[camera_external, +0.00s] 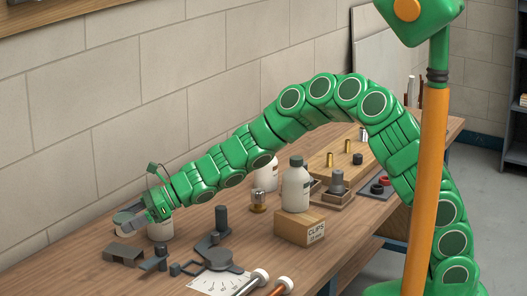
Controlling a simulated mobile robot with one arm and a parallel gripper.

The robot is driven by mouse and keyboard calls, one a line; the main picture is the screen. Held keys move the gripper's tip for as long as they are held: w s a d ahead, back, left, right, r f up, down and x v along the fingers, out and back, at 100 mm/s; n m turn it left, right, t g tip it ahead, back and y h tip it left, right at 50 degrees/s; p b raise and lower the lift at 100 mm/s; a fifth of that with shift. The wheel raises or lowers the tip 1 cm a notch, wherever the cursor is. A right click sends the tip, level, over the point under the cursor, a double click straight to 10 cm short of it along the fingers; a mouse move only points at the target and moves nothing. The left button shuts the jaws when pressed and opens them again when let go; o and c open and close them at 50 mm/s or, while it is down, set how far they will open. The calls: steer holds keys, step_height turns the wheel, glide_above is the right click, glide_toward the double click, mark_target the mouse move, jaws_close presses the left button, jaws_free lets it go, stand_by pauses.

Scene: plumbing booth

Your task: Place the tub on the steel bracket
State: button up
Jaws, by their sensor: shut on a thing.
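My gripper (140,218) is at the far left end of the arm, low over the bench. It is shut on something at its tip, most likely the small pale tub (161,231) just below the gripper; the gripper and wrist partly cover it. I cannot tell whether the tub touches the bench. A dark grey angled piece (124,253), which looks like the steel bracket, lies on the bench just in front of the gripper, apart from the tub. A round grey disc (128,222) shows beside the fingertips, partly hidden.
Dark metal parts with an upright post (221,218) stand right of the gripper. A white bottle (296,187) stands on a clips box (301,228). A paper sheet (219,281) and white-ended tools (253,281) lie at the front. The block wall (110,110) runs behind the bench.

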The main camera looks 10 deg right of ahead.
steer(key=shift+w+a+f, duration=0.25)
steer(key=shift+a+f, duration=0.2)
steer(key=shift+f, duration=0.15)
steer(key=shift+w+a+f, duration=0.25)
steer(key=shift+a+f, duration=0.15)
steer(key=shift+f, duration=1.7)
steer(key=shift+f, duration=0.15)
steer(key=o, duration=1.1)
steer(key=s+v, duration=0.1)
steer(key=v, duration=1.1)
steer(key=shift+w, duration=0.45)
